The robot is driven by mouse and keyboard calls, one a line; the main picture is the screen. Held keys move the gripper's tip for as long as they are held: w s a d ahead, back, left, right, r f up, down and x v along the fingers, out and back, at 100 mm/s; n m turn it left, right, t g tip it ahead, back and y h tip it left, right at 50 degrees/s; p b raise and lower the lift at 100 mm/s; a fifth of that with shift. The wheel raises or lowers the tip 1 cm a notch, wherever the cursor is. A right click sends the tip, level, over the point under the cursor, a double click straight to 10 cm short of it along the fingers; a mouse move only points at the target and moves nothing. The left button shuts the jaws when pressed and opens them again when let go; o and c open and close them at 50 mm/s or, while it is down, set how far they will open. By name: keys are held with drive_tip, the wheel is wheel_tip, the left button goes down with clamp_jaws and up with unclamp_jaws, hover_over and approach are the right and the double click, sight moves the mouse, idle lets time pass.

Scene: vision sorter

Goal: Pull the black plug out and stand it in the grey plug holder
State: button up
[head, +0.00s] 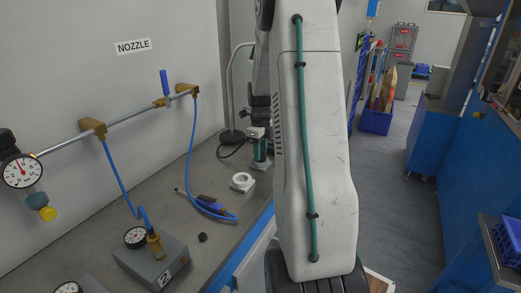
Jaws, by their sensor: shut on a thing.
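My gripper (257,134) is at the back of the bench, partly hidden by my own arm. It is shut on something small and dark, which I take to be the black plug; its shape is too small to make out. A black cable (234,149) loops on the bench just left of it. Close below the gripper is a green and grey upright piece (261,158); I cannot tell whether they touch. A pale round piece with a hole (242,182), possibly the grey plug holder, sits on the bench in front of the gripper.
A blue-handled tool (212,203) with a blue hose lies left of the round piece. A small black knob-like piece (202,237) lies nearer. A grey box with a gauge (151,261) stands at the front. A pipe with gauges runs along the wall.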

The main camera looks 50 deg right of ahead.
drive_tip(key=o, duration=1.2)
drive_tip(key=shift+c, duration=0.2)
wheel_tip(320, 180, up, 8)
drive_tip(key=shift+f, duration=0.1)
